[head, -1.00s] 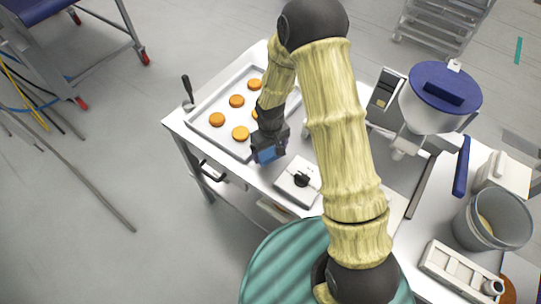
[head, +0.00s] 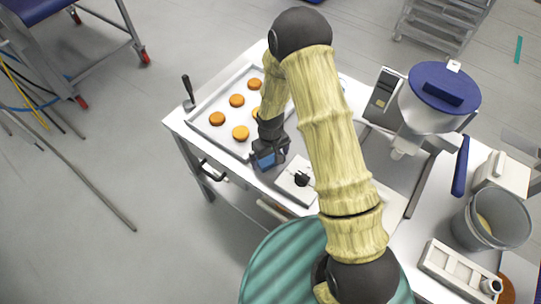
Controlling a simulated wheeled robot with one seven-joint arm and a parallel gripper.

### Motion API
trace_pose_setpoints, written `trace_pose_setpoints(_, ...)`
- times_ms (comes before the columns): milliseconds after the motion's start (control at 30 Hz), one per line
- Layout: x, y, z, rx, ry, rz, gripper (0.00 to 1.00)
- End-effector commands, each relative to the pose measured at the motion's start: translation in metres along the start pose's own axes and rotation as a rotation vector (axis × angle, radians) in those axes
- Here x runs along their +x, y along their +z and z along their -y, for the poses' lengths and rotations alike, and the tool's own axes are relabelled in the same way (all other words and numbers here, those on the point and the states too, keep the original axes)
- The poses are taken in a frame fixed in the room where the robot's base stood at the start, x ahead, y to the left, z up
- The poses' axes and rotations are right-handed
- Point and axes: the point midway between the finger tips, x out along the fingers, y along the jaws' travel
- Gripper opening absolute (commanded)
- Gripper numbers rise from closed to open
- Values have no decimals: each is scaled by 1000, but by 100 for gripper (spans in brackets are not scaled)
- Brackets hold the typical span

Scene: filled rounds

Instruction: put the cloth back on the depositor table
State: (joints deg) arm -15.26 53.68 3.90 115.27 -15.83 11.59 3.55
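My gripper (head: 269,158) is above the front edge of the white depositor table (head: 185,121), between the baking tray and a small flat device. A small blue patch, which looks like the folded cloth (head: 265,160), shows between the dark fingers. The gripper appears shut on it. Whether the cloth touches the table is hard to tell. The depositor (head: 428,106), with a blue-lidded hopper, stands on the table's right part. My arm hides the middle of the table.
The tray (head: 208,130) bears several orange rounds. The flat device (head: 290,187) with a black knob sits at the front edge. A dark-handled tool (head: 187,92) stands at the left corner. A grey bucket (head: 500,220) and white containers are at right. Floor at left has cables.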

Motion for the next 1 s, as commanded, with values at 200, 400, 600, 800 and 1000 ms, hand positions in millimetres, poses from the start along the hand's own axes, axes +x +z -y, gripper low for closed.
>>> trace_pose_setpoints(200,-5,0,0,0,0,-2,100)
trace_pose_setpoints(400,-26,-1,0,1,0,-4,100)
trace_pose_setpoints(600,-59,-1,0,1,1,-5,100)
trace_pose_setpoints(800,-93,-1,-1,1,1,-5,100)
trace_pose_setpoints(1000,-118,0,0,1,0,-2,100)
